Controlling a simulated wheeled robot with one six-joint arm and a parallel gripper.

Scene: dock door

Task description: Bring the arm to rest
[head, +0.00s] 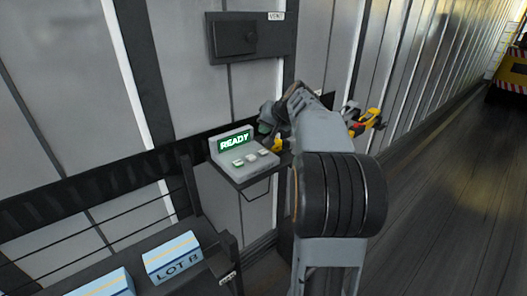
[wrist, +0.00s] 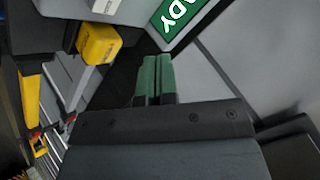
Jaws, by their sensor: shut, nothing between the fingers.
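My gripper (wrist: 152,78) shows in the wrist view as two green fingers pressed together with nothing between them. In the head view my grey arm rises in front of the wall and its wrist bends down beside the control box. The grey control box (head: 252,166) has a green screen reading READY and several pale buttons. Its screen (wrist: 177,17) is partly in the wrist view, just beyond and to the right of my fingertips. My fingers look apart from the box, though the exact gap is hard to tell. Most of the gripper is hidden in the head view.
A yellow part (wrist: 97,43) sits by the box's edge. Yellow and red items (head: 366,122) show behind my arm. A dark VENT box (head: 236,38) is on the ribbed wall above. Blue-white cartons, one marked LOT B (head: 172,257), lie at lower left. Open floor (head: 445,190) is at right.

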